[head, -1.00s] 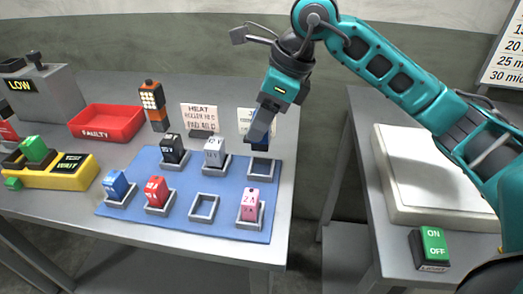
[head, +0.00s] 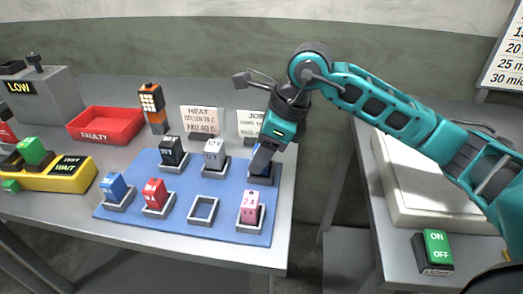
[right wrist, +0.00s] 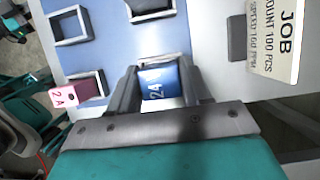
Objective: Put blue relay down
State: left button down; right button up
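The blue relay (right wrist: 158,82), marked 24, is between the two fingers of my right gripper (right wrist: 160,90) in the right wrist view; both fingers press against its sides. In the head view my right gripper (head: 260,160) points down at the back right socket (head: 262,180) of the blue mat. A sliver of the relay's blue shows beside the fingers there, low at the socket. The fingers hide whether it is fully seated. My left gripper is not in view.
The blue mat (head: 180,222) also holds a pink relay (head: 250,206), a white relay (head: 214,154), a black relay (head: 172,151), a red relay (head: 155,194) and another blue relay (head: 115,187). The front socket (head: 203,210) is empty. A job card (head: 250,124) stands behind my gripper.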

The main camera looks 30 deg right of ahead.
jog(key=o, duration=0.4)
jog(key=shift+r, duration=0.15)
jog(key=shift+r, duration=0.2)
jog(key=p+v, duration=0.1)
jog(key=v, duration=1)
jog(key=shift+d+r, duration=0.15)
jog(key=shift+r, duration=0.2)
jog(key=shift+s, duration=0.1)
